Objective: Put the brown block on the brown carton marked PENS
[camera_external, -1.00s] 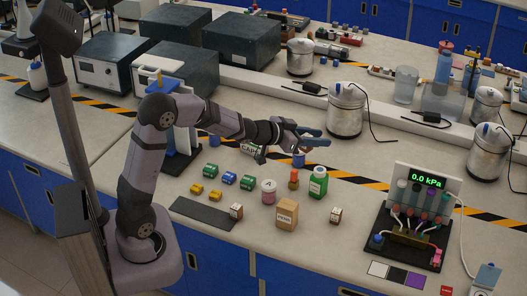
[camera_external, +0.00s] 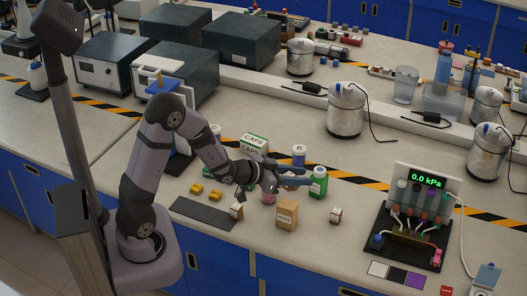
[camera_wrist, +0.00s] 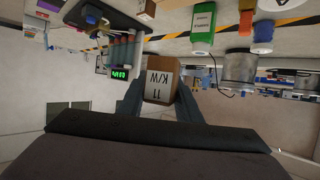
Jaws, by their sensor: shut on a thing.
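The brown carton marked PENS (camera_external: 287,215) stands upright near the front of the bench in the external view. My gripper (camera_external: 305,183) is low over the bench, above and behind the carton. In the wrist view my gripper (camera_wrist: 160,98) is shut on the brown block (camera_wrist: 157,92), which carries a white label with dark, upside-down letters. In the external view the fingers hide the block. I see no contact between the block and the carton.
A green bottle (camera_external: 319,182) stands close by the fingertips. Small cubes stand left (camera_external: 236,211) and right (camera_external: 335,215) of the carton. A gauge stand (camera_external: 418,215) is farther right.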

